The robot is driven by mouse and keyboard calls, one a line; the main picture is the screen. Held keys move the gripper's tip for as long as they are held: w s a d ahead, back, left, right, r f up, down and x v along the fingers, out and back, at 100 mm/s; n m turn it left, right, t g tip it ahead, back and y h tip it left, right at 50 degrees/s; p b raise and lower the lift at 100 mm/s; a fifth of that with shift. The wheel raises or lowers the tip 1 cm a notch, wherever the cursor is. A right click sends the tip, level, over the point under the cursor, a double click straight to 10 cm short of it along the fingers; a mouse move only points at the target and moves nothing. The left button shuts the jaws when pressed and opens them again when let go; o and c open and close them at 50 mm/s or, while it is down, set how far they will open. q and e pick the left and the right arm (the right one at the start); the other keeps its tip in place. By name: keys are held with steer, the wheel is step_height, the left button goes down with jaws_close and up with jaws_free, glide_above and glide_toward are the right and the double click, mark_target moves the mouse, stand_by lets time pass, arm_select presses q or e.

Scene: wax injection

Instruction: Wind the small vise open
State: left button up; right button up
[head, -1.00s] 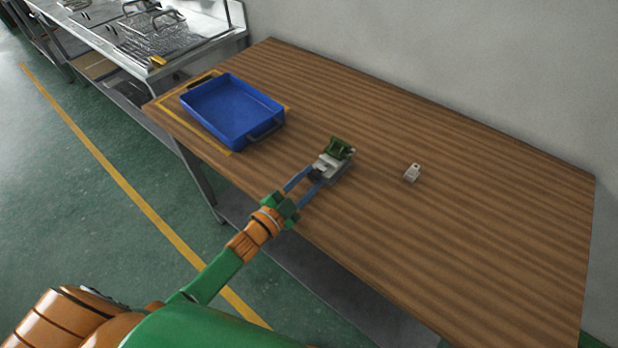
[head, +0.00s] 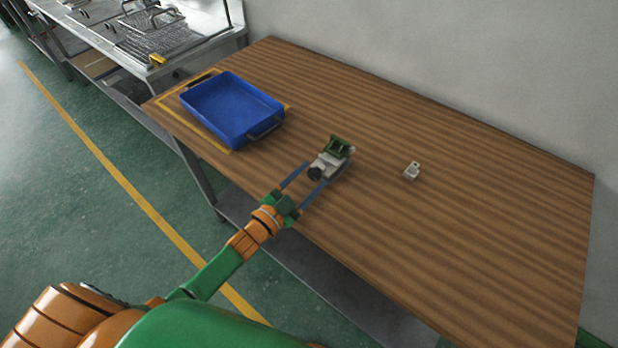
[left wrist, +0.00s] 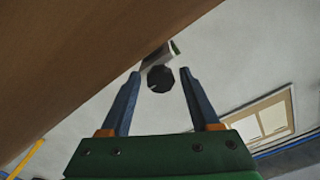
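The small vise (head: 333,158) stands on the wooden table near its front edge. It has a pale grey body, a green block at its far jaw and a dark round knob (head: 315,174) at the end facing me. My left gripper (head: 308,172) is open, its two blue fingers spread with the knob between or just beyond their tips. In the left wrist view the knob (left wrist: 160,79) sits between the open fingertips, with visible gaps on both sides, and hides most of the vise body (left wrist: 160,54). My right gripper is not in view.
A blue tray (head: 277,127) stands at the left of the wooden table (head: 450,215), inside a yellow outline. A small light grey part (head: 411,171) lies right of the vise. The table's right side is clear. A metal bench (head: 215,45) stands at the upper left.

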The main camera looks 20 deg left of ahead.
arm_select(q)
steer(key=shift+o, duration=0.2)
steer(key=v, duration=0.7)
steer(key=shift+s, duration=0.1)
